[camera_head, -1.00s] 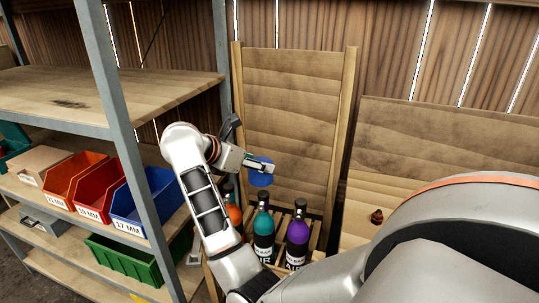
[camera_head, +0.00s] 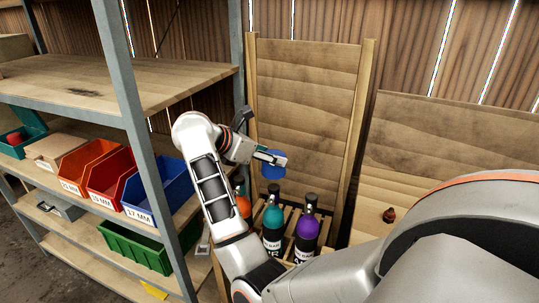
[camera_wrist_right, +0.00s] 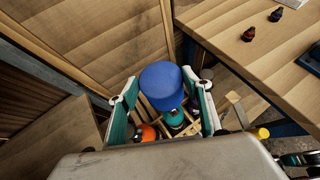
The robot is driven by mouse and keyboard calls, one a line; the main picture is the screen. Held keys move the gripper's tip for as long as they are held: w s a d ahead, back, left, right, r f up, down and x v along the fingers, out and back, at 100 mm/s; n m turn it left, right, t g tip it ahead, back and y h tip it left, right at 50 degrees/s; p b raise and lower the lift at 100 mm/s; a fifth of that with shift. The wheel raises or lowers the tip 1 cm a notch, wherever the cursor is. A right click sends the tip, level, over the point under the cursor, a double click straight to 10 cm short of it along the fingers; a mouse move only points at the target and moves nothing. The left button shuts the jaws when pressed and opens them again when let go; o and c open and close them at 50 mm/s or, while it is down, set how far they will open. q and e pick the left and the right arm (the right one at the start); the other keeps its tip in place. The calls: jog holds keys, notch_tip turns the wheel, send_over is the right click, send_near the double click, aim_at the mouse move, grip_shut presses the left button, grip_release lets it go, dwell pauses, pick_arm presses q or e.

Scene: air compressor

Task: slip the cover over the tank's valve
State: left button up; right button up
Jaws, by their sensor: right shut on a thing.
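The blue cover (camera_head: 273,168) is a short round cap, held in my right gripper (camera_head: 268,157) above the wooden crate. In the right wrist view the cover (camera_wrist_right: 162,88) sits between the two fingers of the gripper (camera_wrist_right: 160,90). Below it stand an orange tank (camera_head: 243,206), a teal tank (camera_head: 272,222) and a purple tank (camera_head: 306,234), upright with black valves on top. The cover is apart from the teal tank's valve (camera_head: 274,198), just above it in the head view. In the wrist view the cover hides part of the teal tank (camera_wrist_right: 175,119). My left gripper is out of view.
A metal-framed shelf (camera_head: 130,95) with red, blue and green bins stands at the left, close to my arm. A wooden panel (camera_head: 305,105) rises behind the crate (camera_head: 327,232). A wooden bench (camera_head: 375,190) with a small dark-red item (camera_head: 389,215) is at the right.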

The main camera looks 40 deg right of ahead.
aim_at(264, 171)
jog(key=shift+f+b, duration=1.65)
jog(key=shift+f, duration=0.5)
jog(key=shift+f, duration=0.1)
jog(key=shift+f+b, duration=0.1)
jog(key=shift+b, duration=0.2)
jog(key=shift+f+b, duration=0.45)
jog(key=shift+f, duration=0.15)
jog(key=shift+f+b, duration=0.8)
jog(key=shift+f, duration=0.35)
